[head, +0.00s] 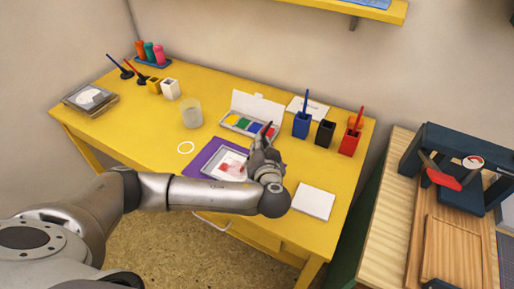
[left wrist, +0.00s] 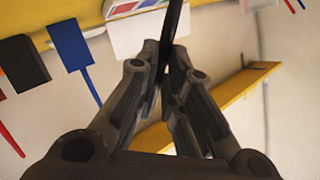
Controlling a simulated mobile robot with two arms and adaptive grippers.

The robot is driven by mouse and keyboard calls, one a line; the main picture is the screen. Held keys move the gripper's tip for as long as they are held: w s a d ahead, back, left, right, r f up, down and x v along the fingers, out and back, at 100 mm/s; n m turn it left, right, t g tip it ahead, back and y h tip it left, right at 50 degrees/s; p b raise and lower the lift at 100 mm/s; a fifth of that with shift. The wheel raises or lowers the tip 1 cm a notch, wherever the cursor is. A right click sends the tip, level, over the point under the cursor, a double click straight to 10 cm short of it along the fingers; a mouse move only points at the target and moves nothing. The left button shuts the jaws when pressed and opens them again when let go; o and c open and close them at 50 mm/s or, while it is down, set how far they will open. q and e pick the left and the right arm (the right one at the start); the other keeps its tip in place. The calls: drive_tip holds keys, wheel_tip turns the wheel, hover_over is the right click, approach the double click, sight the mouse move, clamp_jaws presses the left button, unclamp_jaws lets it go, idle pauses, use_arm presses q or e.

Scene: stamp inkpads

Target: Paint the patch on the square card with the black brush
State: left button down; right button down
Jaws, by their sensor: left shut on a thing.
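The square card (head: 211,165) lies on a purple mat (head: 197,158) on the yellow table, with a reddish patch (head: 232,165) on it. My left gripper (head: 262,150) is above the right part of the card and hides some of it. The brush also shows between the fingertips in the left wrist view (left wrist: 175,25). Its bristle end is hidden, so I cannot tell whether it touches the card. My right gripper is not in view.
Behind stand an open paint box (head: 262,106), a blue holder (head: 301,126) with a blue brush, an empty-looking black holder (head: 324,135) and a red holder (head: 349,144) with a red brush. A glass (head: 192,114) stands left, a white pad (head: 313,202) lies right.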

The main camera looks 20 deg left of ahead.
use_arm(q)
drive_tip(key=shift+w, duration=0.85)
wheel_tip(320, 180, up, 6)
drive_tip(key=p, duration=0.4)
drive_tip(key=shift+d, duration=0.1)
wheel_tip(320, 180, up, 3)
drive_tip(key=p, duration=0.2)
drive_tip(key=shift+p, duration=0.4)
idle(0.3)
